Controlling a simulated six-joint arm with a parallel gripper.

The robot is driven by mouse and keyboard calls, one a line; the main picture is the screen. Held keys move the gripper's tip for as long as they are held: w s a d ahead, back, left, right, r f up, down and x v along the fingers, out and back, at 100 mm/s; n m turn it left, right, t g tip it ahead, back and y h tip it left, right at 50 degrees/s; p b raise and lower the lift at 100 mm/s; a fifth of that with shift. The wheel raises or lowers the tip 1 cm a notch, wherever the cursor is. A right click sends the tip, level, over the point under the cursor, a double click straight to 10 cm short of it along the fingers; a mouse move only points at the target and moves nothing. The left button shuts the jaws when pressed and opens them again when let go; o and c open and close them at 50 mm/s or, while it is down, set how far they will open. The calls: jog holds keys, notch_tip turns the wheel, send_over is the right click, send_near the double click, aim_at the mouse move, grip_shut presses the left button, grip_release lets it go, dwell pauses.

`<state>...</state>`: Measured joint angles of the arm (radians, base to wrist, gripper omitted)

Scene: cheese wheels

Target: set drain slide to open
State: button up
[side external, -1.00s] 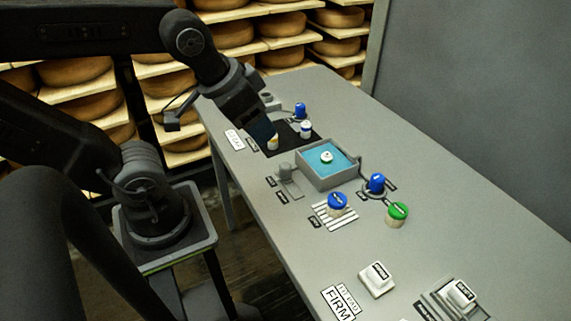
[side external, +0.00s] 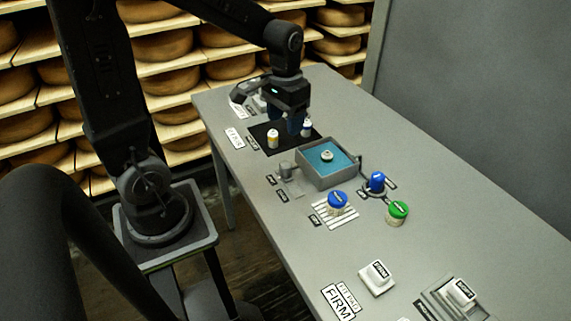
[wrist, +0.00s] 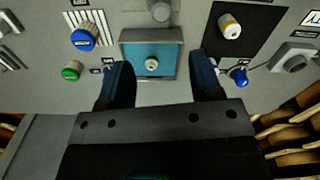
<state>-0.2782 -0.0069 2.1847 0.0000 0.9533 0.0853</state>
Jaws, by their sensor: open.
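A small grey slide with a knob (side external: 286,170), which looks like the drain slide, sits on the table just left of the grey basin (side external: 325,180) in the side view. Two small dark labels lie by it, too small to read. In the wrist view the slide knob (wrist: 160,11) is at the top edge, beyond the basin, partly cut off. My gripper (side external: 300,128) is above the table near the black mat, apart from the slide. Its two fingers stand apart and empty in the wrist view (wrist: 162,78).
The basin holds teal liquid and a small white piece (side external: 326,155). A yellow-marked white bottle (side external: 272,139) stands on the black mat. A blue-topped knob (side external: 337,200), a blue valve (side external: 376,182) and a green-topped knob (side external: 398,210) stand nearby. The near table has clear areas.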

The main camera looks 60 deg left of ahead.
aim_at(285, 163)
notch_tip(285, 163, down, 14)
jog(key=shift+w+a+f, duration=0.1)
dwell(0.5)
jog(key=shift+c, duration=0.2)
grip_shut()
